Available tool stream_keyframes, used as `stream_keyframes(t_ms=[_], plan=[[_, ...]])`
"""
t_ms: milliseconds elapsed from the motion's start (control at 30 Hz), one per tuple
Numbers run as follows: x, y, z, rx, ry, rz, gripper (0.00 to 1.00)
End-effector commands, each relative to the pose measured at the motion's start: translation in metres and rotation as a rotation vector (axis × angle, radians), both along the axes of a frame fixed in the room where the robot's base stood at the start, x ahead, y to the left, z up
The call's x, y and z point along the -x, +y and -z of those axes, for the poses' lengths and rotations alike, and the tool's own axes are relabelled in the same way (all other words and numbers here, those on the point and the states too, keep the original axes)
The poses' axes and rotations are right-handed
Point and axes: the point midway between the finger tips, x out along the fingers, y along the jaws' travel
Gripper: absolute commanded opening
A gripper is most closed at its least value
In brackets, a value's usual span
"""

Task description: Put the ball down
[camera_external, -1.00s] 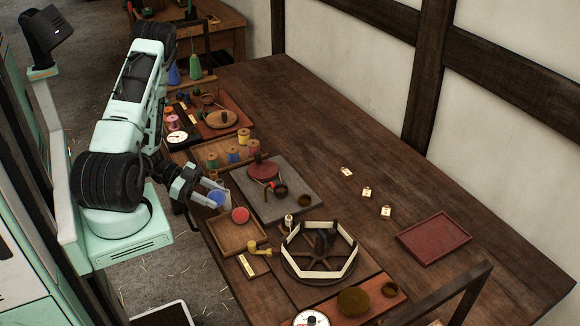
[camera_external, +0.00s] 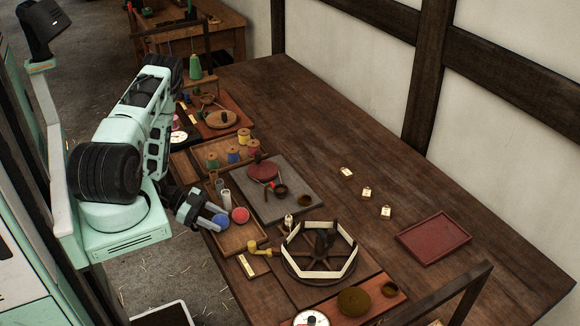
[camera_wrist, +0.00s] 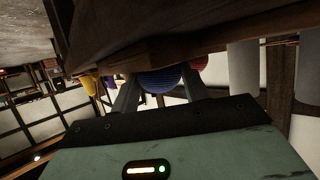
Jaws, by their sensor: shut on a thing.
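My gripper (camera_external: 214,220) is at the table's left edge, low beside the small wooden tray (camera_external: 236,241). It is shut on a blue ball (camera_external: 220,221), which also shows between the fingers in the wrist view (camera_wrist: 160,81). The blue ball is at the tray's left side; I cannot tell whether it touches the tray. A red ball (camera_external: 240,215) sits at the tray's back, just right of the blue ball. Part of the red ball shows behind the blue one in the wrist view (camera_wrist: 200,62).
Two pale upright cylinders (camera_external: 225,199) stand just behind the gripper. A yellow piece (camera_external: 260,248) lies at the tray's right. A spool tray (camera_external: 228,154), a grey slab (camera_external: 279,205) and a wheel frame (camera_external: 320,262) stand nearby. The table's right side is mostly clear.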

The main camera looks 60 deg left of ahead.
Motion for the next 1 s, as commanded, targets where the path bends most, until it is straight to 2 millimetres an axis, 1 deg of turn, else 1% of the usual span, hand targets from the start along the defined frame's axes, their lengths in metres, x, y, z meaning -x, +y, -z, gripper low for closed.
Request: stream_keyframes(t_ms=[167,333,367,400,433,767,867,1000], plan=[[0.000,0.000,0.000,0.000,0.000,0.000,0.23],[0.000,0.000,0.006,0.000,0.000,0.000,0.23],[0.000,0.000,0.004,0.000,0.000,0.000,0.54],[0.000,0.000,0.004,0.000,0.000,0.000,0.65],[0.000,0.000,0.004,0.000,0.000,0.000,0.67],[0.000,0.002,0.004,-0.004,0.001,-0.002,0.67],[0.009,0.010,-0.002,-0.006,0.003,-0.004,0.67],[0.028,0.026,-0.017,-0.005,0.003,-0.005,0.67]])
